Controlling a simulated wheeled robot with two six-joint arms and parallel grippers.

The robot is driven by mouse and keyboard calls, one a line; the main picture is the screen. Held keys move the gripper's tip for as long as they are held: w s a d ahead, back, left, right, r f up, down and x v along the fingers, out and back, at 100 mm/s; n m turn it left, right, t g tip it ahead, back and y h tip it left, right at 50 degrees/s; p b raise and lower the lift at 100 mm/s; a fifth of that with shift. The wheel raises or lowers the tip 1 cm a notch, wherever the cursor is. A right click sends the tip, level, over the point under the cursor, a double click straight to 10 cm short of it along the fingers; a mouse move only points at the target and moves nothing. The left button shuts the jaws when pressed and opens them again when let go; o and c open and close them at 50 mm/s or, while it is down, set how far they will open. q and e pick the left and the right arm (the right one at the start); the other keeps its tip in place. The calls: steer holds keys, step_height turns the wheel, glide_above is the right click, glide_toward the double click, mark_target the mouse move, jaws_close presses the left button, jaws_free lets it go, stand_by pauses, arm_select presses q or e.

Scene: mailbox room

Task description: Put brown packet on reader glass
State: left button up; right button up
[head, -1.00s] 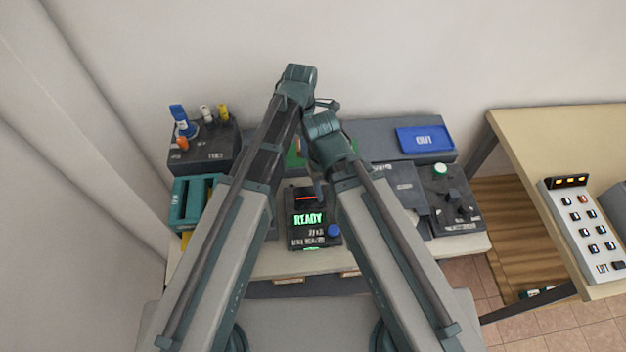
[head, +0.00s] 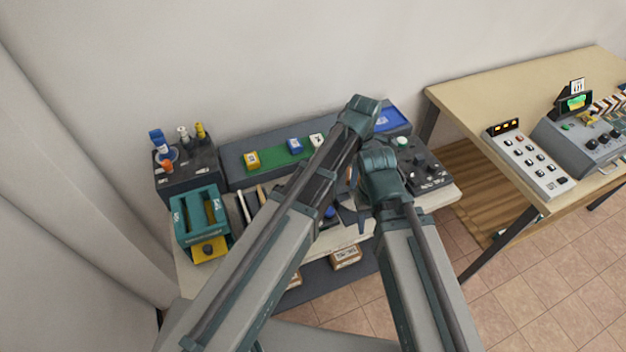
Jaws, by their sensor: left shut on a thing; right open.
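My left gripper (head: 360,117) is at the end of the arm that crosses the bench, high and near the back. Its fingers and what it holds are mostly hidden by the arms. A small brownish patch shows between the two wrists; I cannot tell if it is the brown packet. My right gripper (head: 352,212) is open, pointing down over the bench's front part, partly hidden by its wrist. The reader is mostly covered by my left arm; only its blue button (head: 330,212) shows clearly. Its glass cannot be made out.
A green strip (head: 273,157) with small coloured blocks lies along the back. A blue tray (head: 392,119) is at the back right, a teal device (head: 200,218) at the left. Brown labelled boxes (head: 345,257) sit below the bench top. A beige table (head: 480,92) stands at right.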

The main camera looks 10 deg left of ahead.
arm_select(q)
steer(key=shift+s+a+m, duration=0.1)
steer(key=shift+a+m, duration=0.05)
steer(key=shift+m, duration=0.15)
steer(key=a+m, duration=0.3)
steer(key=a, duration=0.2)
steer(key=s+a+f+m+b, duration=0.1)
steer(key=a+m, duration=0.6)
steer(key=a, duration=0.2)
steer(key=shift+s+a+f+m+b, duration=0.15)
steer(key=shift+a+f+m+b, duration=0.15)
steer(key=shift+a+f+b, duration=0.1)
steer(key=shift+s+a+m, duration=0.1)
steer(key=shift+a+m, duration=0.35)
steer(key=shift+m, duration=0.05)
steer(key=shift+f, duration=0.1)
steer(key=shift+f+b, duration=2.05)
steer(key=shift+b, duration=0.05)
steer(key=shift+f+b, duration=0.4)
steer(key=shift+f, duration=0.2)
steer(key=shift+r, duration=0.1)
